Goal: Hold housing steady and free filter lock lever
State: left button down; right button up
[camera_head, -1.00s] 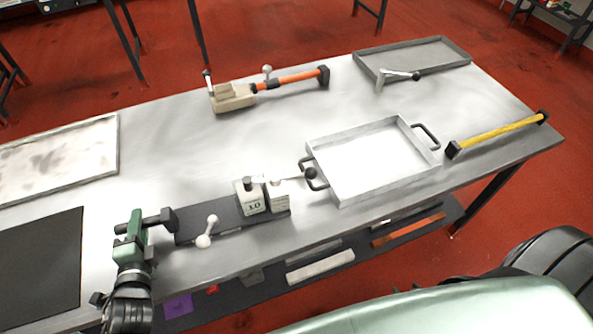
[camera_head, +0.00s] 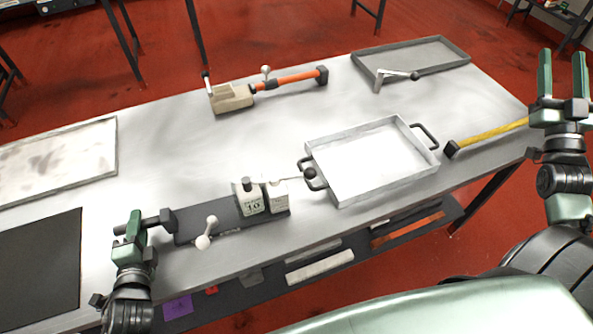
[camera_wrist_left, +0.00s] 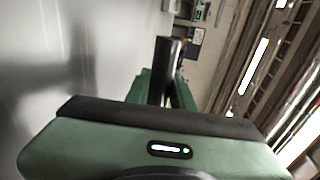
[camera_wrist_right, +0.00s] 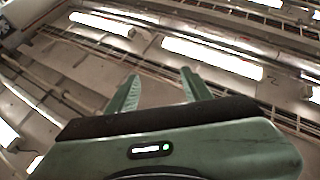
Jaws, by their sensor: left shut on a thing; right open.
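The housing is a long dark base (camera_head: 225,218) lying near the table's front edge. Two pale blocks stand at its right end: one marked 10 (camera_head: 249,198) and a plainer one (camera_head: 277,193). A thin lever with a dark knob (camera_head: 309,174) reaches right from the plainer block toward the tray handle. A small white lever (camera_head: 207,234) stands at the base's front side. My left gripper (camera_head: 135,225) is shut on the black handle (camera_head: 160,221) at the base's left end. My right gripper (camera_head: 562,80) is open and empty, raised at the far right.
A grey tray (camera_head: 372,195) with black handles stands right of the housing. A yellow bar (camera_head: 490,135) lies near my right arm. An orange-handled tool (camera_head: 290,80), a shallow back tray (camera_head: 440,66) and a black mat (camera_head: 40,265) also lie on the table. The middle is clear.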

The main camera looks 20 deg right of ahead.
jog(key=w+a+f+n+t+y, duration=0.35)
jog(key=w+a+n+y, duration=0.6)
jog(key=n, duration=0.75)
jog(key=n+g+y, duration=1.8)
jog(key=n+y, duration=0.1)
jog(key=n, duration=1.5)
send_near(303, 173)
jog(key=shift+t, duration=0.25)
jog(key=x, duration=1.1)
jog(key=shift+w+a+f, duration=0.1)
jog(key=shift+a+f, duration=0.1)
jog(key=shift+a, duration=0.05)
grip_shut()
